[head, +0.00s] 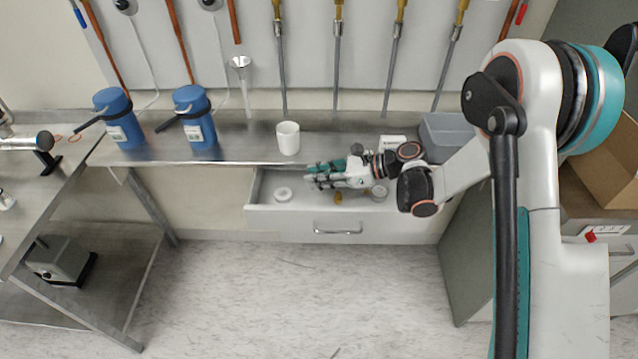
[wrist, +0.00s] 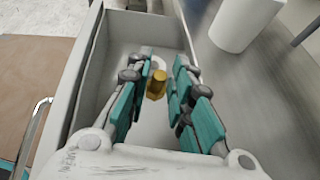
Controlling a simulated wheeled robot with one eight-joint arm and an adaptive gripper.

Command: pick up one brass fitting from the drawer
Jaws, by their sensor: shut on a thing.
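The open drawer (head: 275,222) juts out under the steel counter. A brass fitting (head: 338,198) shows in it just below my gripper (head: 318,178) in the head view. In the wrist view the brass fitting (wrist: 156,84) is between the two teal-padded fingers of my gripper (wrist: 158,78). My gripper is shut on it, reaching into the drawer from the right; the exact contact of the pads is hard to see. The wrist view also shows the drawer's side wall (wrist: 88,75).
A white round piece (head: 283,194) lies at the drawer's left and a grey round tin (head: 378,193) at its right. A white cup (head: 288,138) stands on the counter above. Two blue bottles (head: 194,115) stand further left. The floor in front is clear.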

